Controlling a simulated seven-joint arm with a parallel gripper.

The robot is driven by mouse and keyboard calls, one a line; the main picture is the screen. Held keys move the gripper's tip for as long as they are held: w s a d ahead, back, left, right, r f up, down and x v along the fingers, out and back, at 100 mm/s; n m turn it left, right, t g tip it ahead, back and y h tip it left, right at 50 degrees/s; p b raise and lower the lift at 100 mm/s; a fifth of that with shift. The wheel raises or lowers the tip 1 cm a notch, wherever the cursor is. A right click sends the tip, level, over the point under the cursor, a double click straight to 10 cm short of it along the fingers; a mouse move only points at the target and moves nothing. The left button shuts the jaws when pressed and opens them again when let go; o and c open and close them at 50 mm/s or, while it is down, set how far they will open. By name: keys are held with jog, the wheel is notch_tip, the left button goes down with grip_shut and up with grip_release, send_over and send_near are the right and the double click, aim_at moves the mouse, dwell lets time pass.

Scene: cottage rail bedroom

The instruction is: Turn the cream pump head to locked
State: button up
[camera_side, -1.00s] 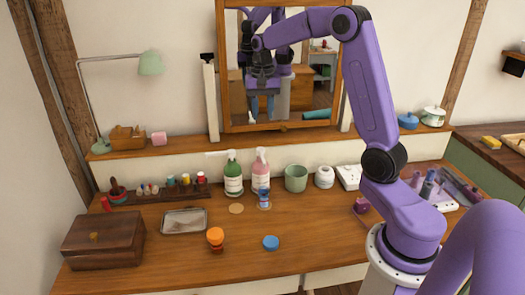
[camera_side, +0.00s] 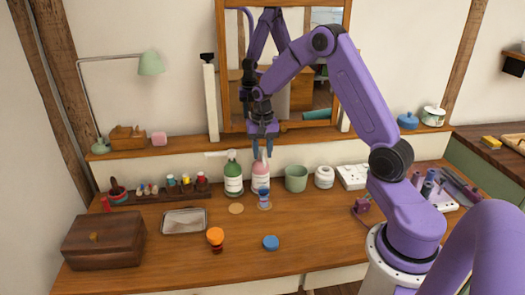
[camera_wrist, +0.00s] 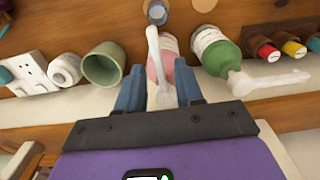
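A pink pump bottle (camera_side: 261,172) with a white label stands near the back of the wooden dresser top. Its pale, cream-white pump head (camera_wrist: 155,62) has a long spout towards the top of the wrist view. My gripper (camera_side: 263,153) points down above this bottle. In the wrist view its two blue fingers (camera_wrist: 160,88) are spread, one on each side of the pump head, with gaps and no visible grip. A green bottle (camera_side: 232,178) stands beside it; its pale pump head (camera_wrist: 262,83) has its spout to the right in the wrist view.
A small blue item (camera_side: 264,200) stands in front of the pink bottle. A green cup (camera_side: 296,178) and white jar (camera_side: 324,177) stand to its right. The mirror (camera_side: 284,128) and shelf are behind. An orange-topped item (camera_side: 216,237) and blue lid (camera_side: 271,243) lie towards the front.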

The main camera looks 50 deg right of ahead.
grip_shut()
dwell(1.4)
